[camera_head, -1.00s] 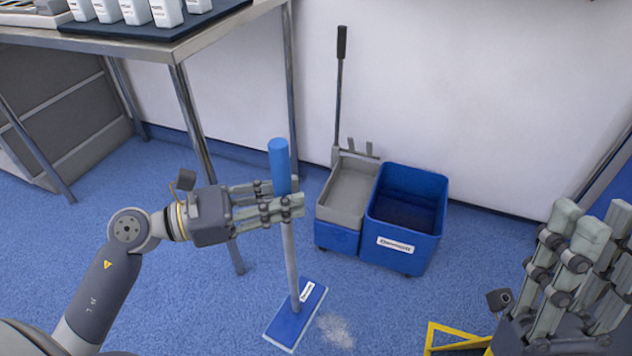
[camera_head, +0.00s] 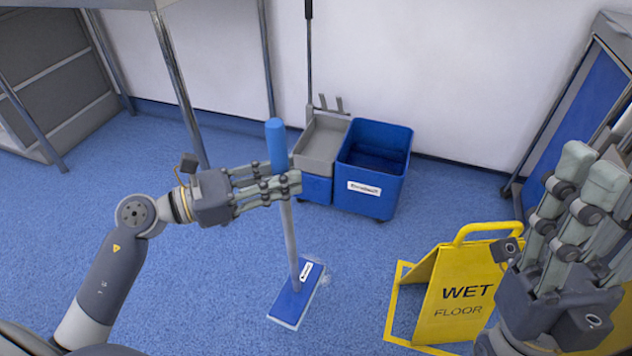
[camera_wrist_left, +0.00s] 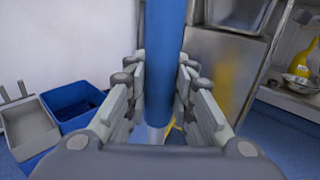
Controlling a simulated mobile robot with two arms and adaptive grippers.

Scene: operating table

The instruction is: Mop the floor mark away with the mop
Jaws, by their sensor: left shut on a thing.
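The mop has a blue grip (camera_head: 276,143), a grey pole (camera_head: 289,235) and a flat blue head (camera_head: 297,293) that lies on the floor. My left gripper (camera_head: 285,185) is shut around the handle just below the top of the blue grip. In the left wrist view the blue grip (camera_wrist_left: 164,60) runs between the fingers. A faint whitish floor mark (camera_head: 326,279) shows at the right edge of the mop head; the head seems to hide most of it. My right gripper (camera_head: 590,180) is open and empty at the right, fingers pointing up.
A yellow wet floor sign (camera_head: 455,290) stands right of the mop. A blue bucket (camera_head: 372,165) and grey wringer (camera_head: 320,145) stand by the wall. Metal table legs (camera_head: 180,90) are at the left. The floor left of the mop is clear.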

